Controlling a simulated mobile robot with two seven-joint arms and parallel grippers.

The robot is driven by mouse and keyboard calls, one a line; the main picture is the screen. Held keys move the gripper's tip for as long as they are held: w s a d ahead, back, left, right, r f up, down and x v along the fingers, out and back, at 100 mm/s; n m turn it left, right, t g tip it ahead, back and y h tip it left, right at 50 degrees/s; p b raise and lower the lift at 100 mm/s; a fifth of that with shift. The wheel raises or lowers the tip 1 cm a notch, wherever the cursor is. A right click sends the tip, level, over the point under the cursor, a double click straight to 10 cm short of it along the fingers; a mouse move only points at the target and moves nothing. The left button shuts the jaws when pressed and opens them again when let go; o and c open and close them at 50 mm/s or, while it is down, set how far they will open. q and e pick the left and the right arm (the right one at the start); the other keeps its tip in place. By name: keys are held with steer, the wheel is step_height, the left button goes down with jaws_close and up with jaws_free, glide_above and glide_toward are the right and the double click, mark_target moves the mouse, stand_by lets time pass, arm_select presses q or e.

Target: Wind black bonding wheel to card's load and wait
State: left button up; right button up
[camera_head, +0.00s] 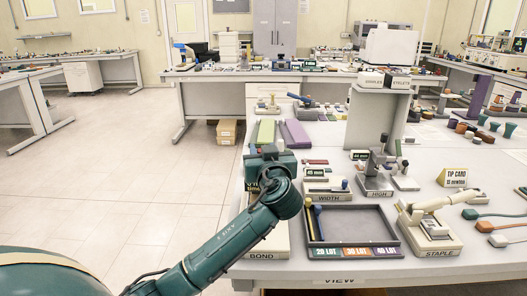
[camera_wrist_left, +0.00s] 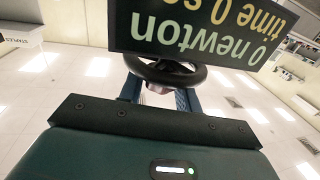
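The bonding device (camera_head: 267,240), labelled BOND, stands at the table's front left. My left arm (camera_head: 235,232) reaches up in front of it and hides much of it. In the left wrist view, a black wheel (camera_wrist_left: 203,76) lies across the ends of my left gripper's blue fingers (camera_wrist_left: 158,96). The fingers stand apart; whether they press on the wheel or its hub is unclear. A dark display (camera_wrist_left: 200,30) beyond the wheel reads, upside down, "0 newton" and "time 0". A tip card (camera_head: 454,178) stands at the right; its small newton figure is hard to read. My right gripper is out of view.
A dark lot tray (camera_head: 352,246) sits right of the bonding device, with a width gauge (camera_head: 327,196) behind it. A high gauge (camera_head: 375,182) and a staple device (camera_head: 430,240) stand farther right. Purple and green blocks lie behind. The floor left of the table is clear.

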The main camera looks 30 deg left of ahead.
arm_select(q)
steer(key=c, duration=0.5)
